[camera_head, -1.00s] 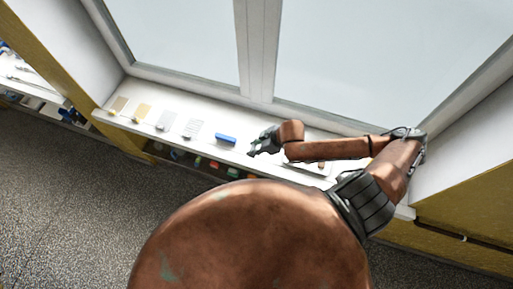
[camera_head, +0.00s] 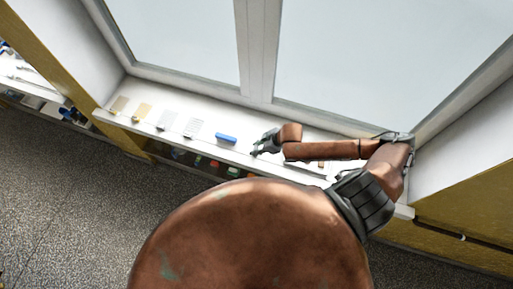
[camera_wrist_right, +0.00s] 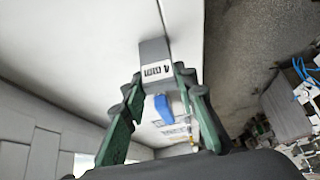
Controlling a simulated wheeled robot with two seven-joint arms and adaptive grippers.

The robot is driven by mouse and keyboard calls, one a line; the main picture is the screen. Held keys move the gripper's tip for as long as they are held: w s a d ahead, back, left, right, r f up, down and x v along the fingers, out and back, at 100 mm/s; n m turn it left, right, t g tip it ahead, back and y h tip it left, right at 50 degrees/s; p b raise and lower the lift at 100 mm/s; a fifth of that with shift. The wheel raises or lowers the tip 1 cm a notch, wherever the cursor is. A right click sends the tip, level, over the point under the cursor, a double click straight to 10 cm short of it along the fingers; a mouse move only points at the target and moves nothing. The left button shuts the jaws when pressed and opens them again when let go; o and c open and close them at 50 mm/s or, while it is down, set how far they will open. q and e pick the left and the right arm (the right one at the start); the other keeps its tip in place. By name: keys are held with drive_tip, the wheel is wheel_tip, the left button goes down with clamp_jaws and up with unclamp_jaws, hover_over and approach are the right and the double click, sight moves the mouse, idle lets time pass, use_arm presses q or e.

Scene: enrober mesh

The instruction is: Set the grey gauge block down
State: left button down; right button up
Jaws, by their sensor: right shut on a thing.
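The grey gauge block (camera_wrist_right: 154,50) shows in the right wrist view, with a white label with dark marks on the face towards the camera. My right gripper (camera_wrist_right: 155,80) is shut on it, one finger at each side of its near end. In the head view my right gripper (camera_head: 262,144) is over the white window sill (camera_head: 180,105), right of the blue block. The gauge block is too small to make out there. I cannot tell whether its underside touches the sill. My left gripper is not in view.
A blue block (camera_head: 226,138) lies on the sill left of my right gripper; it also shows in the right wrist view (camera_wrist_right: 163,107). Several flat plates lie further left, including a tan one (camera_head: 141,111). The window frame (camera_head: 258,50) bounds the sill behind. A shelf with small items is below.

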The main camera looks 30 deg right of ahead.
drive_tip(key=o, duration=1.2)
drive_tip(key=shift+c, duration=0.2)
drive_tip(key=v, duration=1.2)
drive_tip(key=shift+b, duration=0.35)
drive_tip(key=shift+s+r, duration=0.1)
